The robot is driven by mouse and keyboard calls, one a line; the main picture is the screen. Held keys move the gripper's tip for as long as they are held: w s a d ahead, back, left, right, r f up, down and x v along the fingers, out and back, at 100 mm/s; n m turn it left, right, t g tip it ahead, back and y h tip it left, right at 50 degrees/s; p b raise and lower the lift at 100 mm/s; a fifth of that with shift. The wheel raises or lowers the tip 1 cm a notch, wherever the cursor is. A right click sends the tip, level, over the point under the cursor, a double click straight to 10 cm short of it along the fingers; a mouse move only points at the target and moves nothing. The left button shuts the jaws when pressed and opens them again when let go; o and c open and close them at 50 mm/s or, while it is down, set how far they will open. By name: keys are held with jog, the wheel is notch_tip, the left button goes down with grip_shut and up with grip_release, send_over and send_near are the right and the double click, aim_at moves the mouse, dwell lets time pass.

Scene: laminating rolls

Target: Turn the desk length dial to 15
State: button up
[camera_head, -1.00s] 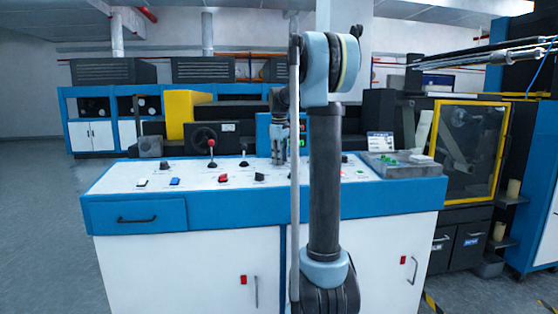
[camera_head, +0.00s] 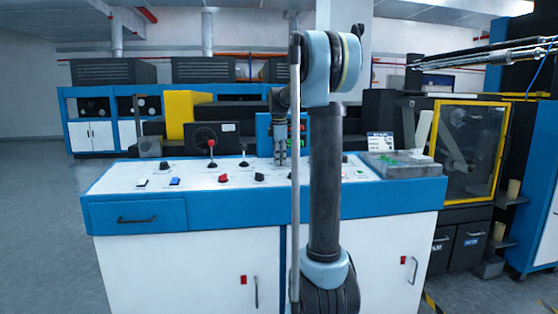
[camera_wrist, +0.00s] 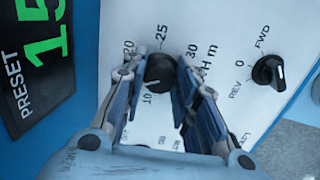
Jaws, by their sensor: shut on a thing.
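The length dial (camera_wrist: 160,68) is a round black knob on the white panel in the wrist view. The numbers 10, 20, 25 and 30 show around it, with "H m" beside it. My gripper (camera_wrist: 159,75) is shut on the dial, one finger on each side. Its pointer mark cannot be made out. The PRESET display (camera_wrist: 40,60) shows green digits reading 15, with another green mark cut off at the top edge. In the head view my gripper (camera_head: 280,157) points down at the desk (camera_head: 130,214), and the dial is hidden there.
A black REV/0/FWD knob (camera_wrist: 268,71) sits right of the dial in the wrist view. A grey box (camera_head: 400,163) is at right.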

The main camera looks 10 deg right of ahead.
jog(key=shift+w, duration=0.15)
jog(key=o, duration=1.1)
jog(key=shift+d, duration=0.1)
jog(key=shift+c, duration=0.2)
notch_tip(320, 180, up, 12)
jog(key=s, duration=0.2)
jog(key=shift+a, duration=0.4)
jog(key=shift+f, duration=0.15)
jog(key=s+f+m, duration=0.8)
jog(key=s+f, duration=0.9)
jog(key=s, duration=0.4)
jog(key=s+f+m, duration=0.9)
jog(key=s+f, duration=0.8)
jog(key=s, duration=0.4)
jog(key=shift+s+d+f+m+y, duration=0.15)
jog(key=shift+s+f+m+y, duration=0.05)
jog(key=shift+f+m+y, duration=0.1)
